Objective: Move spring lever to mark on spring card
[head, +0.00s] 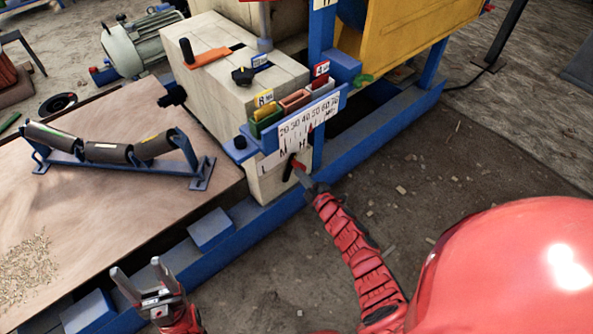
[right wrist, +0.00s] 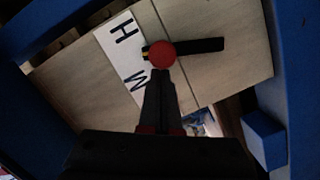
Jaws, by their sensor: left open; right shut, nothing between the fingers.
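The spring lever's red knob (head: 299,165) sticks out of the front of the pale block, below the number scale. My left gripper (head: 140,270) is open and empty, low at the left. I cannot tell which card is the spring card.
A yellow tag (head: 264,98) and a red tag (head: 320,68) stand in coloured holders above the white number scale (head: 310,118). A blue beam (head: 265,205) runs below the block. A roller frame (head: 120,160) stands on the board at left. Floor at right is mostly clear.

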